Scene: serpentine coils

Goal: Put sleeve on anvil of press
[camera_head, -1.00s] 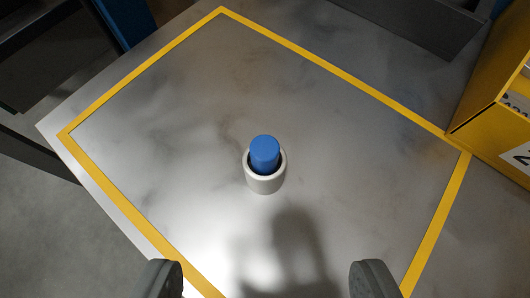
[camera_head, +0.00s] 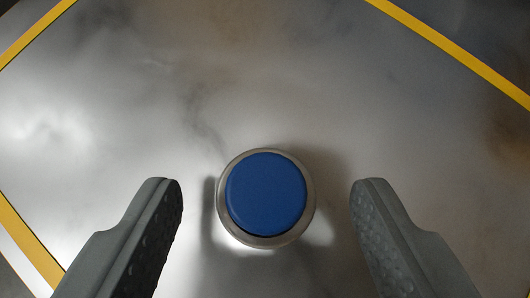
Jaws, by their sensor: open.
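A light grey ring-shaped sleeve (camera_head: 222,220) stands on the metal table top, with a blue cylinder (camera_head: 266,194) inside it. I see both almost straight from above, so only the sleeve's rim shows around the blue top. My gripper (camera_head: 266,190) is open, one grey finger to the left of the sleeve and one to the right. There is a gap on each side, and neither finger appears to touch it. No press or anvil can be made out in the current view.
The metal table top (camera_head: 150,110) around the sleeve is clear. A yellow line (camera_head: 455,50) marks the worktop's border at the upper right, and more of it shows at the left corners.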

